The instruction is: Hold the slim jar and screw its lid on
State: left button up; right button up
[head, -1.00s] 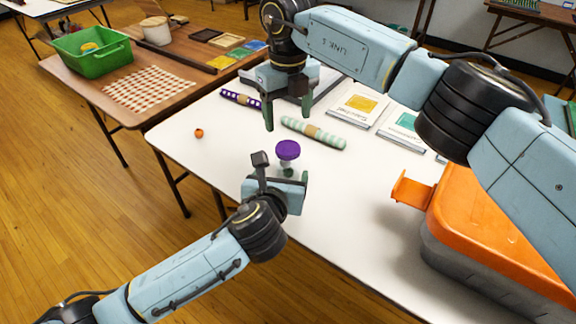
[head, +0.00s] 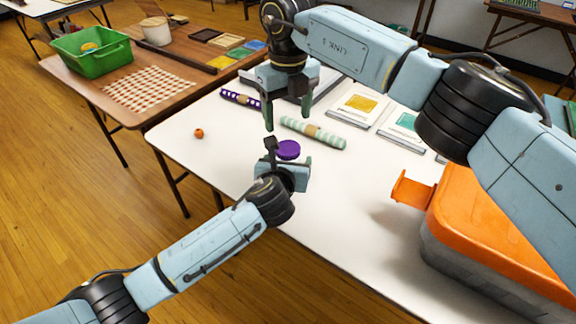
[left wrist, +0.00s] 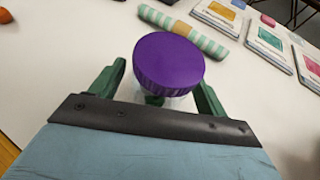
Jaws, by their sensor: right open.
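The slim jar (left wrist: 178,102) stands upright on the white table, with the purple lid (head: 288,149) on top of it. I cannot tell how far the lid is threaded. In the left wrist view the lid (left wrist: 169,63) hides most of the jar. My left gripper (head: 289,165) is low at the jar, its green fingers open on either side of the jar, with gaps showing beside it. My right gripper (head: 288,112) is open and empty, pointing down, above and behind the lid in the head view.
A mint striped roll (head: 313,133) and a purple roll (head: 240,98) lie behind the jar. Booklets (head: 358,106) lie further back. An orange-lidded box (head: 490,225) fills the right side. A small orange ball (head: 198,133) lies on the left of the table.

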aim_at(288, 147)
pick_arm(q)
grip_shut()
dwell(0.3)
dwell(0.3)
pick_arm(e)
jog(key=shift+f, duration=4.05)
jog(key=c, duration=1)
jog(key=shift+m, duration=0.8)
jog(key=o, duration=1.2)
jog(key=shift+c, duration=0.2)
